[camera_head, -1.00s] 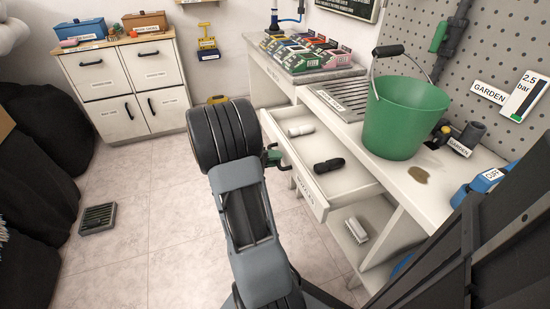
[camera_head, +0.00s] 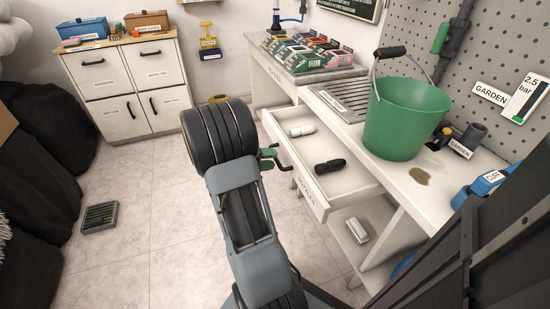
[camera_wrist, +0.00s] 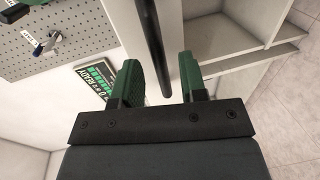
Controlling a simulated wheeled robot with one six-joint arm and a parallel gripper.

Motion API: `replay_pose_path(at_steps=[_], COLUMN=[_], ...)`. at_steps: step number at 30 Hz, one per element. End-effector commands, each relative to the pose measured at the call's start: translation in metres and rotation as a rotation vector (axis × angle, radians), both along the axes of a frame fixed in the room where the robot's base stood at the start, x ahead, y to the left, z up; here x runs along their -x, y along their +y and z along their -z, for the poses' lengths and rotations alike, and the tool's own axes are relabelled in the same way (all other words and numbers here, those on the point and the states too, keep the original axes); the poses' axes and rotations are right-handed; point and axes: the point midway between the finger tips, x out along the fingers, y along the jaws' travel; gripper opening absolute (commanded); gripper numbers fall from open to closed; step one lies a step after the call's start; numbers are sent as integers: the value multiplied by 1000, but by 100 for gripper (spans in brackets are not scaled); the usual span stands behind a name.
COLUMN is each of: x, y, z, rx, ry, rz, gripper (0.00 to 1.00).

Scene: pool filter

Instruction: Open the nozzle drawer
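The nozzle drawer (camera_head: 312,192) under the right-hand workbench is pulled out, with its inside showing. A white nozzle (camera_head: 301,130) lies toward its far end and a black nozzle (camera_head: 330,166) nearer its middle. My gripper (camera_head: 274,160) is beside the outer face of the drawer front, its fingers apart. In the wrist view, the green fingers of my gripper (camera_wrist: 159,72) stand open on either side of a dark bar handle (camera_wrist: 152,40), with gaps visible. The handle is mostly hidden in the head view.
A green bucket (camera_head: 405,118) stands on the workbench (camera_head: 440,190), above the drawer's right side. A white brush-like item (camera_head: 357,230) lies on the shelf below. The tiled floor (camera_head: 125,240) left of my arm is mostly clear, apart from a small grate (camera_head: 99,217).

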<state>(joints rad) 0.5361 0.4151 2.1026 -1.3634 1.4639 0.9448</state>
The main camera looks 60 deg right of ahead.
Motion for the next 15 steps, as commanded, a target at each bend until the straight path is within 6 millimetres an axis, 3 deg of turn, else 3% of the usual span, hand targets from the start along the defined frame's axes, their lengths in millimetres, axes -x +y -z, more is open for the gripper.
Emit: replay_pose_path(at_steps=[9,15], x=[-40,-57], y=[52,76], z=[-16,-21], rx=[-1,0], ry=[1,0], rz=[-4,-3], gripper=[39,39])
